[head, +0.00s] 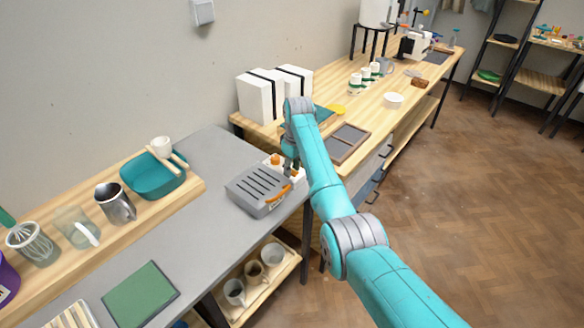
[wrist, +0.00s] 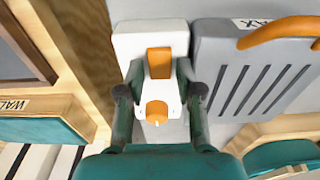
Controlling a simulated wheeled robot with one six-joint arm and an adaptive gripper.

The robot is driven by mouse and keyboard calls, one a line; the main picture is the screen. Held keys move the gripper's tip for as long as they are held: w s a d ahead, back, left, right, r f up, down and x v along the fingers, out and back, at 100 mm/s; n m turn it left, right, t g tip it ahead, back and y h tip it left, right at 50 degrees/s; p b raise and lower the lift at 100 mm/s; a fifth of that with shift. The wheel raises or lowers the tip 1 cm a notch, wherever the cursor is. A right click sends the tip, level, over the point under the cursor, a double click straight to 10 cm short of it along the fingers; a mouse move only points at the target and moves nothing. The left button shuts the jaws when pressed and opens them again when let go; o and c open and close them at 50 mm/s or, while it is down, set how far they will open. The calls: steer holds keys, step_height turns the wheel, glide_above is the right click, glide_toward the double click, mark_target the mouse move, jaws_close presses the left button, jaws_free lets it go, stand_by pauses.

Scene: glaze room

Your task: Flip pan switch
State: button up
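The pan switch is a small white box (wrist: 150,40) with an orange rocker or lever (wrist: 159,62) and a round orange knob (wrist: 157,112). In the head view its orange part (head: 275,159) shows beside my arm, and the rest is partly hidden. My gripper (wrist: 160,78) is open over the switch, with a finger on each side of the orange lever. I cannot tell whether the fingers touch it. The grey slotted pan (head: 258,188) with an orange handle stands beside the switch; it also shows at the right of the wrist view (wrist: 230,75), labelled WAX.
A wooden board with a teal basin (head: 150,182), a metal pitcher (head: 115,203) and glassware lies left on the grey counter. A green mat (head: 140,293) lies in front. White boxes (head: 262,95) and a dark framed tray (head: 347,143) are on the wooden bench behind.

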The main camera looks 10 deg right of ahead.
mark_target(295, 173)
step_height(295, 173, up, 12)
steer(key=shift+s+d, duration=0.35)
steer(key=shift+s, duration=0.1)
steer(key=shift+s, duration=0.1)
